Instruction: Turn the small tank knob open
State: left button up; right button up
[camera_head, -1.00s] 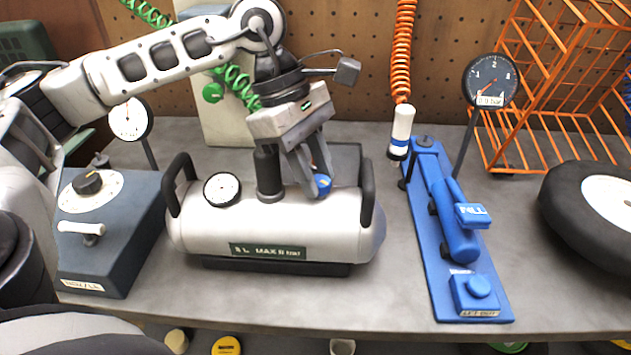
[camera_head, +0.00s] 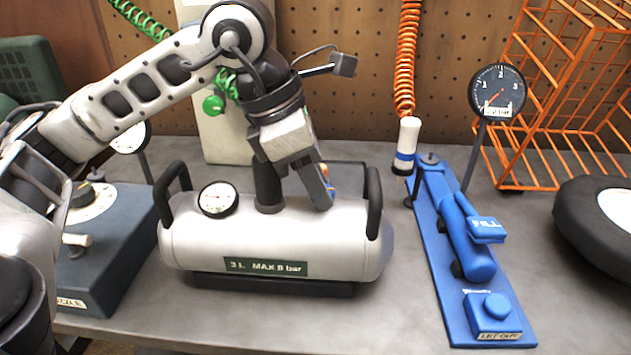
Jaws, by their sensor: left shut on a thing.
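The small tank (camera_head: 285,235) is a silver cylinder with black handles at both ends, a round gauge (camera_head: 218,199) on top and a label reading "3 L MAX 8 bar". My left gripper (camera_head: 322,196) comes down from above onto the top of the tank at its right part. My right gripper is not in view.
A blue stand with a FILL lever (camera_head: 486,230) and its own gauge (camera_head: 497,90) stands to the right. A grey box with a dial (camera_head: 110,235) stands at left. A black tyre (camera_head: 580,225) and orange wire rack (camera_head: 545,130) are at far right. Bare bench lies in front of the tank.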

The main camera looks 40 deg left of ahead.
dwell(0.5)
pick_arm(q)
jog(key=o, duration=1)
jog(key=shift+c, duration=0.2)
jog(key=shift+r, duration=0.1)
jog(key=p+v, duration=0.2)
jog(key=v, duration=1.3)
jog(key=shift+s+r, duration=0.2)
jog(key=shift+r, duration=0.15)
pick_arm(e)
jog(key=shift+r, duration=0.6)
pick_arm(q)
jog(key=shift+a, duration=0.1)
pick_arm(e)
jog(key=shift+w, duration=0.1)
